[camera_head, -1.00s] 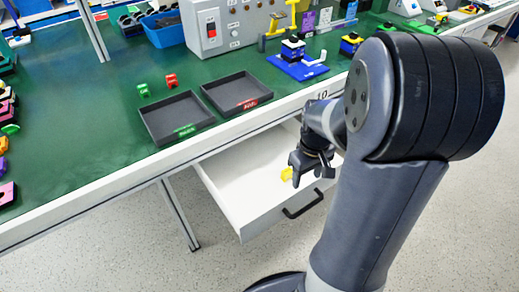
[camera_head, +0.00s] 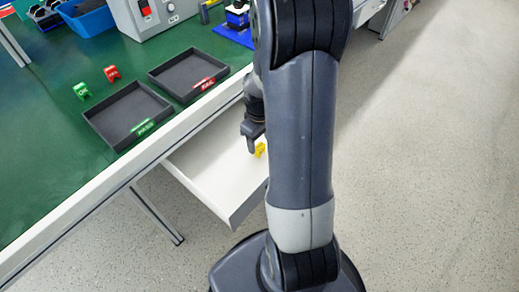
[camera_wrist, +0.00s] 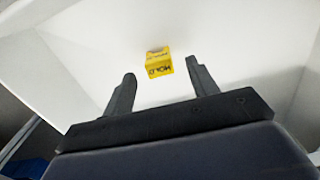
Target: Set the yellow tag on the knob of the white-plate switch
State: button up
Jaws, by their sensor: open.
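The yellow tag (camera_wrist: 159,63) lies in the white open drawer (camera_wrist: 90,45), with dark lettering on it. In the head view the tag (camera_head: 260,150) shows beside my gripper (camera_head: 251,143), partly cut off by my arm. In the wrist view my gripper (camera_wrist: 160,88) is open and empty. The tag lies just beyond the fingertips, roughly centred between them, not between the fingers. A grey control box with a red switch (camera_head: 145,9) stands at the back of the bench. I cannot make out a white-plate switch or its knob in these views.
Two black trays, one with a green label (camera_head: 112,108) and one with a red label (camera_head: 172,68), sit near the bench edge. The drawer walls surround my gripper. The floor at right is clear.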

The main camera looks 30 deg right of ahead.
aim_at(260, 145)
notch_tip(260, 145, down, 4)
jog(key=shift+r, duration=0.25)
jog(key=c, duration=1)
jog(key=shift+r, duration=0.1)
